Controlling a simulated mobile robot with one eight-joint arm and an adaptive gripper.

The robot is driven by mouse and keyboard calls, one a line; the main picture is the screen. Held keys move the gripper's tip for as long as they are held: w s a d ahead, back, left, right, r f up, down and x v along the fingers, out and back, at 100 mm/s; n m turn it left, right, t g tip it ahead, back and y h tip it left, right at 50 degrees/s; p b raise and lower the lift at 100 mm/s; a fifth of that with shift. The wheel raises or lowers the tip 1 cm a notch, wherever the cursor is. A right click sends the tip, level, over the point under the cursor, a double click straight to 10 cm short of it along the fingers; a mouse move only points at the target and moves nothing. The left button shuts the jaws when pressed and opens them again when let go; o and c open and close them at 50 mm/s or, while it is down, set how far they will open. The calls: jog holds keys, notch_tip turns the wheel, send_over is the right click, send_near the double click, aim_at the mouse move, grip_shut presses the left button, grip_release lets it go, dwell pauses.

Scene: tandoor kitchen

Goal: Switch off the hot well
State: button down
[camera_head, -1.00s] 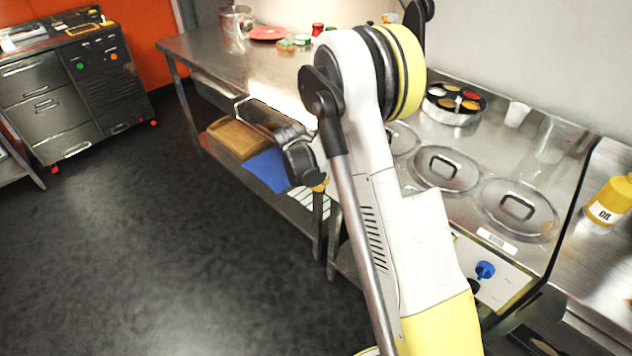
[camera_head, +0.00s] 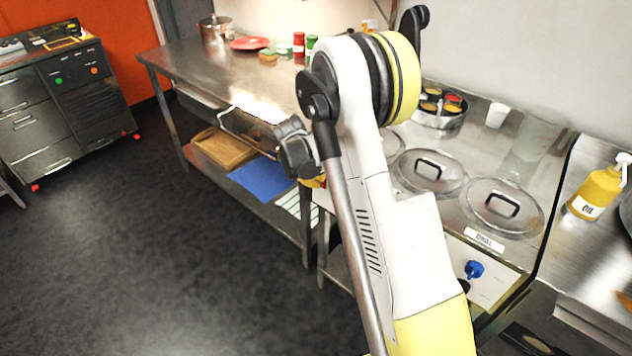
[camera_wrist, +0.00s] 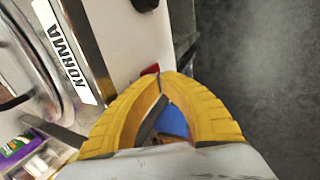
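The hot well (camera_head: 535,240) is a steel counter unit with round clear-lidded wells, on the right in the head view. Its front panel (camera_head: 495,285) bears a blue knob (camera_head: 474,269) under a well label, and a dark knob partly hidden by my arm. In the wrist view a KORMA label (camera_wrist: 68,58) lies beside the pale front panel (camera_wrist: 122,35), with a dark knob (camera_wrist: 145,4) at the top edge. My gripper (camera_wrist: 162,82) has its yellow fingertips together beside this panel. A small red part (camera_wrist: 150,70) shows just behind the tips; whether they touch it is unclear.
A steel table (camera_head: 175,62) with a pot (camera_head: 214,32) stands to the left; its lower shelf holds a blue board (camera_head: 262,178) and a wooden one (camera_head: 222,148). An oil bottle (camera_head: 596,192) stands right. Dark floor (camera_head: 150,240) is open at left.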

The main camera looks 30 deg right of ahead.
jog(key=shift+r, duration=0.2)
jog(key=shift+r+p, duration=0.45)
jog(key=shift+r, duration=0.15)
